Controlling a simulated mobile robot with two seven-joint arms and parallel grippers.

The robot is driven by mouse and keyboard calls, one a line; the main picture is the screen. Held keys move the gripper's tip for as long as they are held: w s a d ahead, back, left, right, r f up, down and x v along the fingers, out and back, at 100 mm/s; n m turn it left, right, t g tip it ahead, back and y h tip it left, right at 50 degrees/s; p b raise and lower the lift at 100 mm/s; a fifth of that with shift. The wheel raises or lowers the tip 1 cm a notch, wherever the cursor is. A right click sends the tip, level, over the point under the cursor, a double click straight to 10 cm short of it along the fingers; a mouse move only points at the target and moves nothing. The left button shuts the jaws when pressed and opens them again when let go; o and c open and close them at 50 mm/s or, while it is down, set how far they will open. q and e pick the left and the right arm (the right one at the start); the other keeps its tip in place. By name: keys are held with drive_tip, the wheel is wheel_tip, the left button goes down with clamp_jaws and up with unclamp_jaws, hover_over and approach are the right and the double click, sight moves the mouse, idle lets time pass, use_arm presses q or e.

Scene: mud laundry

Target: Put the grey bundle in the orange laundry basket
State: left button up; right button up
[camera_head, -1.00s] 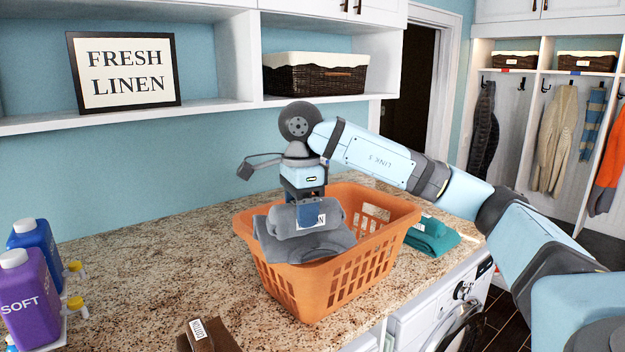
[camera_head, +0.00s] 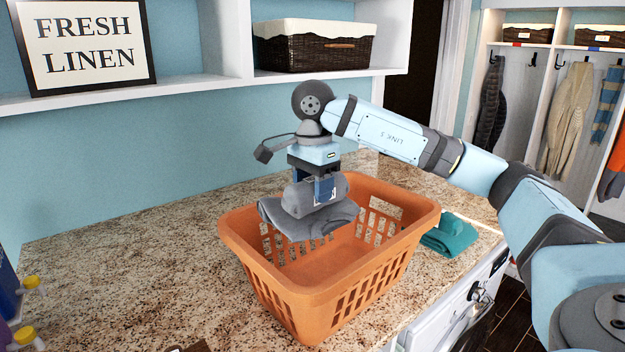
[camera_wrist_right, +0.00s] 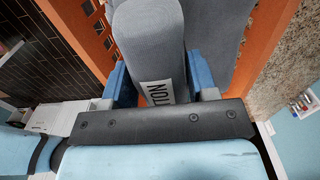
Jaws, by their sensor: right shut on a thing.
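The grey bundle (camera_head: 308,216) is a rolled grey cloth with a flap hanging below it and a white label. My right gripper (camera_head: 325,190) is shut on its rolled top from above. The bundle is over the open mouth of the orange laundry basket (camera_head: 335,290), toward the basket's back left. Its lower part is at about rim height; whether it touches the basket inside I cannot tell. In the right wrist view the grey bundle (camera_wrist_right: 150,50) is between the two blue fingers, with orange basket walls (camera_wrist_right: 75,30) on both sides. My left gripper is not in view.
The basket stands on a speckled granite counter (camera_head: 130,260). A teal folded cloth (camera_head: 450,236) lies to its right. Bottles with yellow caps (camera_head: 28,310) are at the left edge. A shelf with a wicker basket (camera_head: 315,48) is above the back of the counter.

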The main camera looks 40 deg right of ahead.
use_arm(q)
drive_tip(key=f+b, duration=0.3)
drive_tip(key=b, duration=0.1)
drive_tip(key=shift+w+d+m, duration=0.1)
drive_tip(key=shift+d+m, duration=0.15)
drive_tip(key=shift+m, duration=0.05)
use_arm(e)
wheel_tip(320, 180, down, 18)
drive_tip(key=shift+r, duration=0.2)
drive_tip(key=shift+s, duration=0.1)
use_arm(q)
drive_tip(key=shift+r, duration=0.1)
use_arm(e)
drive_tip(key=o, duration=1.1)
